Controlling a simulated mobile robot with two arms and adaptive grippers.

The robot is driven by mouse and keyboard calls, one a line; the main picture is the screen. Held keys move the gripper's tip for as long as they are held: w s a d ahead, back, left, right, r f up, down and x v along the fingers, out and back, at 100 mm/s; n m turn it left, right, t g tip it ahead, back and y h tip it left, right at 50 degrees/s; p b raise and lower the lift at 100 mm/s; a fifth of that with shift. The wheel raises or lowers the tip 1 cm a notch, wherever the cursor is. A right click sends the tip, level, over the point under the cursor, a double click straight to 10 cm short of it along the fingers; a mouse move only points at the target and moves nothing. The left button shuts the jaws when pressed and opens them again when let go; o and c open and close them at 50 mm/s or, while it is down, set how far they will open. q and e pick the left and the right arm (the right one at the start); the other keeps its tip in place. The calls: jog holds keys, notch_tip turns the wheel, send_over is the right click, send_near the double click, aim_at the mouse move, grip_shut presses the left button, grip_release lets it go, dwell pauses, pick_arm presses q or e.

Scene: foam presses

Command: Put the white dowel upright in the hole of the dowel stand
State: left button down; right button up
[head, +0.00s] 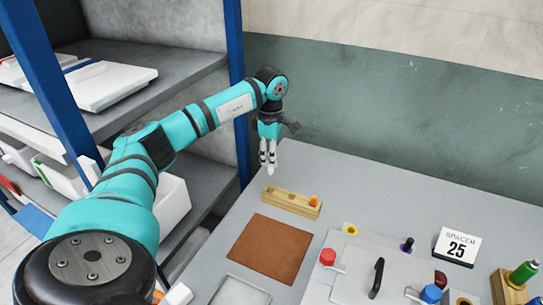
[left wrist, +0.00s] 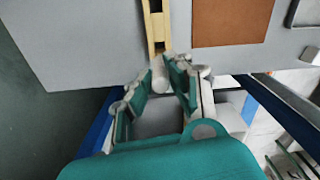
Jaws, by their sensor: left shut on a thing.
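My left gripper (head: 268,162) points down above the far left edge of the table, beyond the wooden dowel stand. It is shut on the white dowel (left wrist: 160,76), which shows between the fingertips in the left wrist view (left wrist: 163,82). In the head view the dowel is hard to tell from the pale fingers. The dowel stand (head: 284,200) is a long wooden block with an orange piece at its right end. Its near part also shows in the left wrist view (left wrist: 156,28), just past the dowel's tip. My right gripper is out of view.
A brown mat (head: 270,249) lies in front of the stand. A grey plate with a black handle (head: 377,278), a red knob (head: 327,257) and a "SPACER 25" sign (head: 457,246) stand to the right. A shelf with a blue post (head: 236,90) is at left.

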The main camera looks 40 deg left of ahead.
aim_at(270, 173)
pick_arm(q)
jog(key=shift+f+b, duration=0.7)
jog(key=shift+f, duration=0.4)
jog(key=shift+f+b, duration=0.5)
jog(key=shift+f, duration=0.4)
jog(key=shift+f+b, duration=0.45)
jog(key=shift+f, duration=0.45)
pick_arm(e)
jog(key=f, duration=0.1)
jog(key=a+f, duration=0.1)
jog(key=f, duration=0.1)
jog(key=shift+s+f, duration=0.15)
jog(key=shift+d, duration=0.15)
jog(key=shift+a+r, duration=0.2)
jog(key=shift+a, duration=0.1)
pick_arm(q)
jog(key=shift+p, duration=0.3)
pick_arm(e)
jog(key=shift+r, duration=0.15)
pick_arm(q)
jog(key=shift+f+b, duration=0.3)
jog(key=shift+f, duration=0.1)
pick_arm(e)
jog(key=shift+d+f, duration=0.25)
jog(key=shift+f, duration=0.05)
